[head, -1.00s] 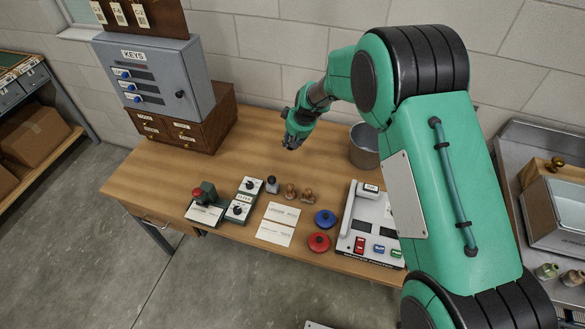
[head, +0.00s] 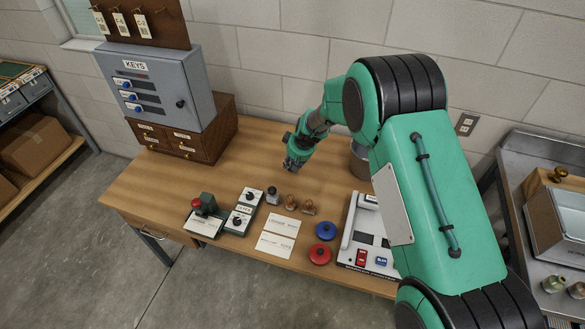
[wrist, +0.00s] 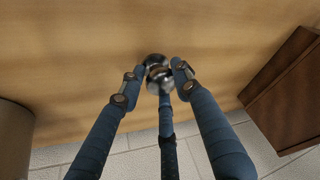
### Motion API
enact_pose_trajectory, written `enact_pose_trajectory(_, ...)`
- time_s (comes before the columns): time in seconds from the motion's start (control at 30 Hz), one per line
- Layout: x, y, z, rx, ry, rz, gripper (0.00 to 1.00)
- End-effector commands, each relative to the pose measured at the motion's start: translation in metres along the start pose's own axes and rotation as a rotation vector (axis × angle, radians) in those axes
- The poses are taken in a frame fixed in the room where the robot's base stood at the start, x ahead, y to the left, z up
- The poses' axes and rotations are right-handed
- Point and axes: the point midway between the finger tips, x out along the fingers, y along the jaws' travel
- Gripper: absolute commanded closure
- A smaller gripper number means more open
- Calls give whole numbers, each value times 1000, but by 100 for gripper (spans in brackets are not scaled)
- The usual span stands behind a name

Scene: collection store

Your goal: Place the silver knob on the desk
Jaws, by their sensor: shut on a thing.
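My gripper (head: 291,165) hangs low over the back middle part of the wooden desk (head: 170,190). In the wrist view its blue fingers are closed around the silver knob (wrist: 155,66), a shiny round metal piece at the fingertips. The desk surface (wrist: 100,75) shows just beyond the knob; I cannot tell whether the knob touches it. In the head view the knob is too small and covered to make out.
A grey key cabinet on wooden drawers (head: 190,140) stands at the back left. A metal bin (head: 360,160) is right of my gripper. Stamps (head: 291,202), a red disc (head: 320,254), a blue disc (head: 326,231) and cards (head: 276,245) lie in front. Bare desk lies left of my gripper.

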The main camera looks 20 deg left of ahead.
Motion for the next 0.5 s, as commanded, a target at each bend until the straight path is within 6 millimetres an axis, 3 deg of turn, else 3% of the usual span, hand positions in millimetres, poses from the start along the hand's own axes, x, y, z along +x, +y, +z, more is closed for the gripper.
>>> enact_pose_trajectory(0.23,26,0,11,0,-1,-1,100)
enact_pose_trajectory(0.5,29,0,12,0,0,0,100)
